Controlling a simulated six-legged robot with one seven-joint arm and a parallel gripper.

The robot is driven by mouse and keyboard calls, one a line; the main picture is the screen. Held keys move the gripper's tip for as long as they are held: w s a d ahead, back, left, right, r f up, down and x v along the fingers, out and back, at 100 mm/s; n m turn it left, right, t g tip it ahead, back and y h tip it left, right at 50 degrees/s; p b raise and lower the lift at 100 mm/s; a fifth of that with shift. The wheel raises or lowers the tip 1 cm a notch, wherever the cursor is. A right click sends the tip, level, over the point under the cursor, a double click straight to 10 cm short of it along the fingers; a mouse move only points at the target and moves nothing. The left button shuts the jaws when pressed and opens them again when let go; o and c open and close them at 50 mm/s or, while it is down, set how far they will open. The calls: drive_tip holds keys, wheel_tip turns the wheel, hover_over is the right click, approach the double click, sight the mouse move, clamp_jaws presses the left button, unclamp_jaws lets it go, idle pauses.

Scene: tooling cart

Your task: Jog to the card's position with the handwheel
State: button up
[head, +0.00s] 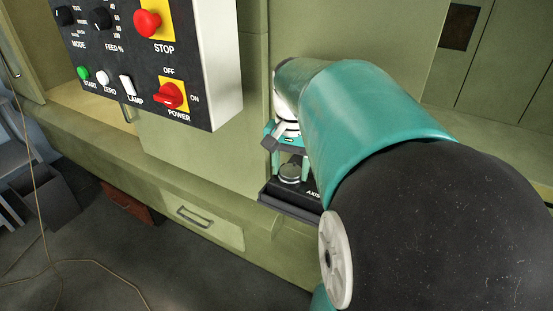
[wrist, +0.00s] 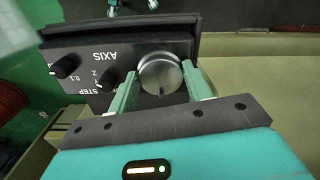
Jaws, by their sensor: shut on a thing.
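The handwheel (wrist: 160,72) is a round silver dial on a black pendant box (wrist: 100,62) marked AXIS and STEP. My gripper (wrist: 160,80) has its two green fingers on opposite sides of the dial, shut on its rim. In the head view the handwheel (head: 290,173) shows between my fingers, partly covered by my wrist. The box has an axis knob (wrist: 104,81) and a step knob (wrist: 65,66); the step knob seems to be near 0.1. I see no card and no position readout in either view.
A control panel (head: 222,70) with red STOP button (head: 147,23), red POWER switch (head: 170,95) and small buttons juts out at the upper left. Below it are a green ledge and a drawer (head: 202,218). A cable (head: 100,268) lies on the dark floor.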

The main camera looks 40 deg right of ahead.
sight(291, 171)
drive_tip(key=shift+n, duration=0.3)
drive_tip(key=shift+d+n, duration=0.1)
drive_tip(key=shift+n, duration=3.1)
drive_tip(key=o, duration=1)
wheel_tip(291, 171, up, 14)
drive_tip(key=shift+f, duration=0.1)
